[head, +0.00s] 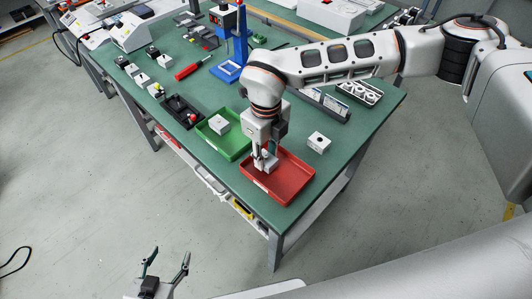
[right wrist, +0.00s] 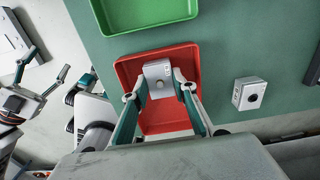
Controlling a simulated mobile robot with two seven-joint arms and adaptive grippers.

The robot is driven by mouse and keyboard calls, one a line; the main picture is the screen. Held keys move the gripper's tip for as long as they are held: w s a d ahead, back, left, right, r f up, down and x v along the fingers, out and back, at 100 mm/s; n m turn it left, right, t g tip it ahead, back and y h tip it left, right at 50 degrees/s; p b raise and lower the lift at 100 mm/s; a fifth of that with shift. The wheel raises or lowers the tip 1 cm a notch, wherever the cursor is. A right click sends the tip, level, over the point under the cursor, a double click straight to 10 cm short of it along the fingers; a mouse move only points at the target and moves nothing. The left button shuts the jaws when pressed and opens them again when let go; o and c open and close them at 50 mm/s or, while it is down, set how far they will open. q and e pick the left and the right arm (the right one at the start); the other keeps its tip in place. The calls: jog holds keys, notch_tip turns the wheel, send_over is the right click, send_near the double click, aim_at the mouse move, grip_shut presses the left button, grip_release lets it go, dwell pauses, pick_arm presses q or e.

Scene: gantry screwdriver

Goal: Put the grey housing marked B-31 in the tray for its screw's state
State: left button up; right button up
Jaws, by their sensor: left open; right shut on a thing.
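My right gripper (head: 265,158) is shut on a small light grey housing (right wrist: 158,72), at the back left part of the red tray (head: 291,186). In the right wrist view the housing sits between the fingertips, over the red tray (right wrist: 165,124). Its marking is too small to read. I cannot tell whether it touches the tray floor. A green tray (head: 238,148) stands to the left, with another grey housing (head: 219,124) in it. My left gripper (head: 166,264) is open and empty, off the table's front side.
Another housing (head: 319,142) stands on the table right of the trays; its dark round hole shows in the right wrist view (right wrist: 249,95).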

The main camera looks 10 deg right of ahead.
aim_at(266, 157)
jog(key=shift+f, duration=0.1)
jog(key=o, duration=1.1)
jog(key=shift+o, duration=1.2)
notch_tip(266, 157, up, 12)
